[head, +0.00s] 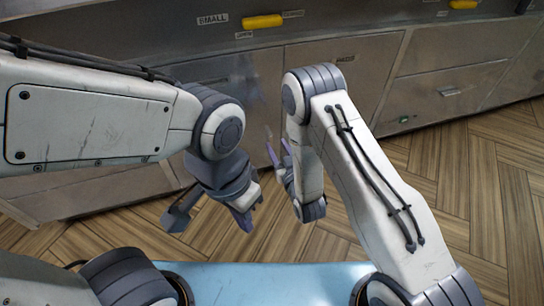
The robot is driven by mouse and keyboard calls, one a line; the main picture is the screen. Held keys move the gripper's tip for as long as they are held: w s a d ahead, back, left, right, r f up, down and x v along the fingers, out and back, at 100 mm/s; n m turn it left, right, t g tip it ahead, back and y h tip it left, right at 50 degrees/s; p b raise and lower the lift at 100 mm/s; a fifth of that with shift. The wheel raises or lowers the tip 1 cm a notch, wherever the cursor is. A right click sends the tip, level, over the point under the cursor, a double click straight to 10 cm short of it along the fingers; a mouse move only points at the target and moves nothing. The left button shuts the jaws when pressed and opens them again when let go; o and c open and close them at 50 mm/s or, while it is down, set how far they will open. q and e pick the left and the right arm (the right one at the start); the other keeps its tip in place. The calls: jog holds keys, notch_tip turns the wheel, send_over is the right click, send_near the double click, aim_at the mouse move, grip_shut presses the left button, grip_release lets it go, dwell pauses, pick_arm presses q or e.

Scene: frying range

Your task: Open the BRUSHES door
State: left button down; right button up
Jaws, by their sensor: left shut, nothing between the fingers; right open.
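A row of grey metal cabinet fronts runs across the head view. One door (368,85) right of centre has a small label (345,59) at its top, too small to read surely. I cannot make out a BRUSHES label on any front.
A yellow handle (262,21) sits on the upper panel beside a SMALL label (212,19); another yellow handle (463,4) is at the upper right. A drawer front (445,90) is at right. Wooden floor (440,165) is clear at right.

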jog(key=t+b, duration=0.1)
jog(key=b, duration=0.2)
send_near(271, 137)
jog(key=b+x, duration=0.4)
jog(key=x, duration=0.4)
jog(key=shift+w, duration=0.25)
jog(key=shift+w+a+r, duration=0.1)
jog(key=shift+w, duration=0.4)
pick_arm(q)
notch_tip(271, 137, down, 9)
jog(key=shift+f, duration=0.1)
pick_arm(e)
grip_shut()
jog(key=shift+s, duration=0.1)
